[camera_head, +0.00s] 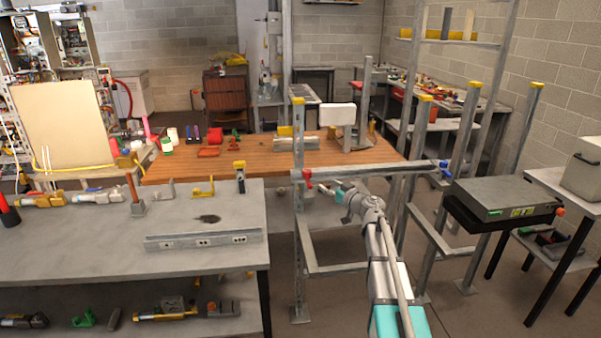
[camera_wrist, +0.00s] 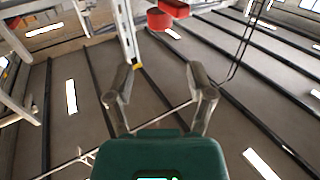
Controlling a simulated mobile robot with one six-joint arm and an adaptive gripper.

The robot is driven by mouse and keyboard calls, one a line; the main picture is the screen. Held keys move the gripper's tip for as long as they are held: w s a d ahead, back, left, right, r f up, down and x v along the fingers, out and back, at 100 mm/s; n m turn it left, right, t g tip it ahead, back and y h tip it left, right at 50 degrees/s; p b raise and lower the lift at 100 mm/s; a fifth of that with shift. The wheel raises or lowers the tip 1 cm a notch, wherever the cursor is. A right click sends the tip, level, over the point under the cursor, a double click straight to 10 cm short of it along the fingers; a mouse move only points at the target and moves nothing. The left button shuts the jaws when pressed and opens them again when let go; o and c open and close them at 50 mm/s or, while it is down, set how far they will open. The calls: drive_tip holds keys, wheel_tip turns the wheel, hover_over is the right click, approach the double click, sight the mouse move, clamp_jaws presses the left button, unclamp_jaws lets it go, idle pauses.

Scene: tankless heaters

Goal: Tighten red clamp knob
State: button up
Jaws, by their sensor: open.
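The red clamp knob (camera_head: 307,178) is at the left end of a grey horizontal bar (camera_head: 375,170), beside an upright metal post (camera_head: 299,215). In the wrist view the red knob (camera_wrist: 159,19) shows at the top centre, just beyond the fingertips, as two red parts. My gripper (camera_head: 324,187) is just right of the knob in the head view. In the wrist view my gripper (camera_wrist: 160,80) has its two fingers spread apart with nothing between them. The knob appears apart from the fingers.
A blue knob (camera_head: 445,170) is at the bar's right end. A grey workbench (camera_head: 90,245) stands at left and a wooden table (camera_head: 270,163) behind. A dark box (camera_head: 507,198) is at right. Metal uprights and lower rails surround my arm.

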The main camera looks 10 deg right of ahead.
sight(304, 170)
idle(0.3)
drive_tip(key=x, duration=1.3)
drive_tip(key=shift+w+a, duration=0.2)
drive_tip(key=shift+w, duration=0.15)
